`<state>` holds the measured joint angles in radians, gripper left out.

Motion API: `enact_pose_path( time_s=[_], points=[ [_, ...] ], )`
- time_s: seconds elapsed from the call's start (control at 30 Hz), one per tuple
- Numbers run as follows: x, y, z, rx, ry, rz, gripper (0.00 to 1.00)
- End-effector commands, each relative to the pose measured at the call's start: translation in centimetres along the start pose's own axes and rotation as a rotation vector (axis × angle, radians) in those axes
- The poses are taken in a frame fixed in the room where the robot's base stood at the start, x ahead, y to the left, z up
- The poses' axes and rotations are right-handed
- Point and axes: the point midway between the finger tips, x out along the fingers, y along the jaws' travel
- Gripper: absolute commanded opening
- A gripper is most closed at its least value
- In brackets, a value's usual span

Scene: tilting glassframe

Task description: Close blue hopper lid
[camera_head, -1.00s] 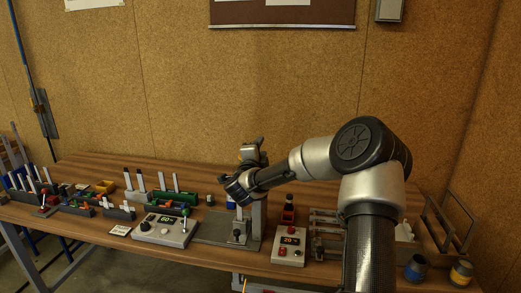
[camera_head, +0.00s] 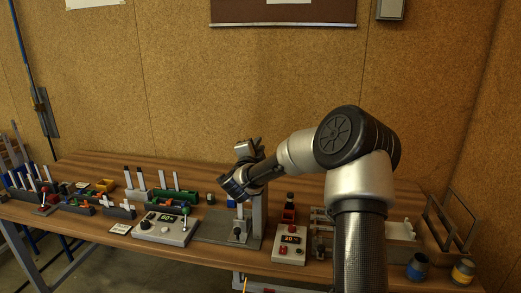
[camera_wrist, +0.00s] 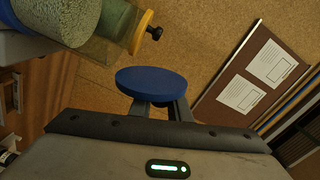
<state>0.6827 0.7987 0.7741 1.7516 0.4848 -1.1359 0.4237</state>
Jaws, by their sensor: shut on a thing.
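The blue lid (camera_wrist: 152,84) is a flat round disc in the middle of the wrist view. My gripper (camera_wrist: 163,108) is shut on it, with the two dark fingers reaching its lower edge. The clear hopper (camera_wrist: 96,36) shows at the upper left of the wrist view, tilted in the picture, with pale granules and a yellow rim (camera_wrist: 142,32). The lid is beside the rim and appears apart from it. In the head view, my gripper (camera_head: 236,185) is by the grey stand; the lid and hopper are hard to make out there.
The grey upright (camera_head: 259,215) stands close to my gripper. A control box reading 60 (camera_head: 165,226) and a smaller box with a red display (camera_head: 290,243) stand on either side. The back wall is corkboard.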

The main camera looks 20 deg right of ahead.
Motion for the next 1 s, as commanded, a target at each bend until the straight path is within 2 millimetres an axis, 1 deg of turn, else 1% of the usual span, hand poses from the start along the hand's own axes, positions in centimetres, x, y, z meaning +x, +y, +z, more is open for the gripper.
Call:
enact_pose_path(
  time_s=[0.2,0.5,1.0],
  points=[
    [-0.1,-0.5,1.3,-0.196,0.001,-0.006,0.00],
    [-0.1,-0.7,3.0,-0.481,0.000,-0.006,0.00],
    [-0.1,0.0,5.4,-0.942,0.000,-0.004,0.00]
  ],
)
